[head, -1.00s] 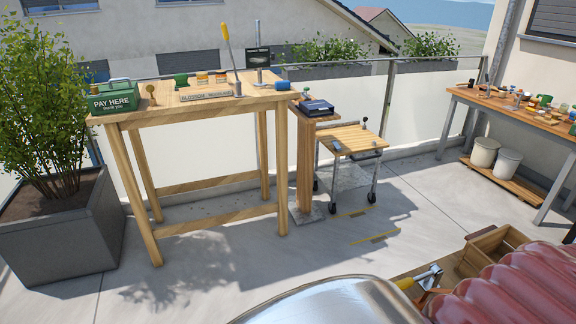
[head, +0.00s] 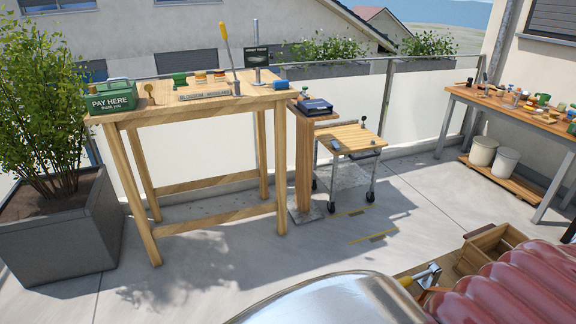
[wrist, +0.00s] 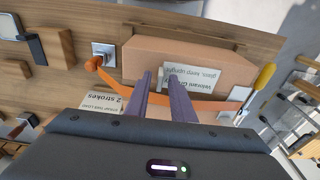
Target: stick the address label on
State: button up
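In the wrist view a brown cardboard parcel (wrist: 135,62) lies on a wooden bench top. A white label (wrist: 185,76) with upside-down printing, including "glass, keep upright", shows on its side, partly hidden behind a finger. I cannot tell whether this is the address label. My gripper (wrist: 162,80) is open, its two purple-grey fingers apart in front of the parcel, with nothing visible between them. I cannot tell whether they touch it. An orange strap (wrist: 115,85) runs behind the fingers along the parcel's near side. The head view does not show my gripper.
A white card reading "2 strokes" (wrist: 101,102) lies left of the fingers. A yellow-handled tool (wrist: 264,77) stands right of the parcel. In the head view, a tall wooden table (head: 150,116) bears a green "PAY HERE" box (head: 110,100). The paved floor (head: 320,245) has open room.

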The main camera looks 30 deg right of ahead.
jog(key=shift+o, duration=0.2)
notch_tip(320, 180, up, 14)
jog(key=a, duration=0.1)
jog(key=shift+a+f, duration=0.2)
jog(key=shift+a, duration=0.15)
dwell(0.3)
jog(key=shift+d, duration=0.15)
